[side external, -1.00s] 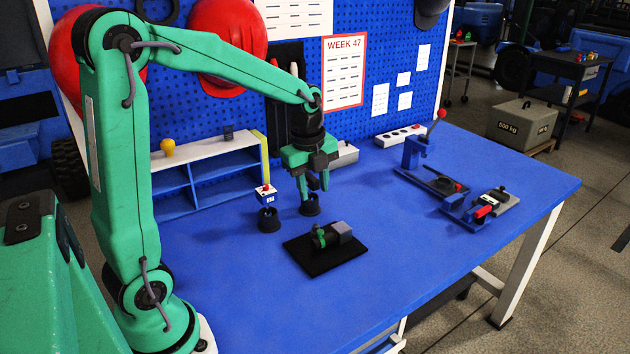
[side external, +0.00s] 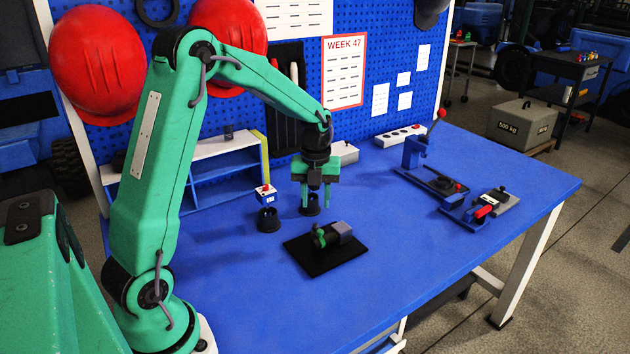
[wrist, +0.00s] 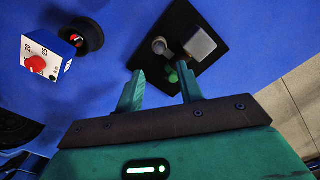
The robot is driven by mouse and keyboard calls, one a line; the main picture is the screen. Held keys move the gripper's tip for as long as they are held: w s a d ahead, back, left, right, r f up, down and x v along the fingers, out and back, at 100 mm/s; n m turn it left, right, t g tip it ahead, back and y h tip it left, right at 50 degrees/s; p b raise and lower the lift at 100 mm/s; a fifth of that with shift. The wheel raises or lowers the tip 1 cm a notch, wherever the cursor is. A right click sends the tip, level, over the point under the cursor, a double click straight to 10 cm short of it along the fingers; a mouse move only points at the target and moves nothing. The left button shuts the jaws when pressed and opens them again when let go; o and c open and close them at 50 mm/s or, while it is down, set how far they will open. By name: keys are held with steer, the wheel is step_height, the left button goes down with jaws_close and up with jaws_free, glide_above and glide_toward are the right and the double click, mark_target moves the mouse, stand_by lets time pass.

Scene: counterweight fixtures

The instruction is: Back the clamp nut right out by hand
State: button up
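A small fixture with a grey block (side external: 341,232) sits on a black plate (side external: 322,262) in the middle of the table. A green part (side external: 318,238), probably the clamp nut, is at its left end. In the wrist view the green part (wrist: 172,77) shows between my fingertips, beside a pale round piece (wrist: 158,46) and the grey block (wrist: 199,43). My gripper (side external: 316,203) is open and empty, fingers down, above the table behind the plate. Nothing touches the fixture. The nut's thread cannot be made out.
A white-and-blue box with a red knob (side external: 265,194) is near the left cup. A red-knobbed press (side external: 417,152) and red-handled clamp (side external: 484,210) stand right. The table's front is clear.

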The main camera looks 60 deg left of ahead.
mark_target(315, 224)
steer(key=shift+f, duration=3.65)
jaws_close()
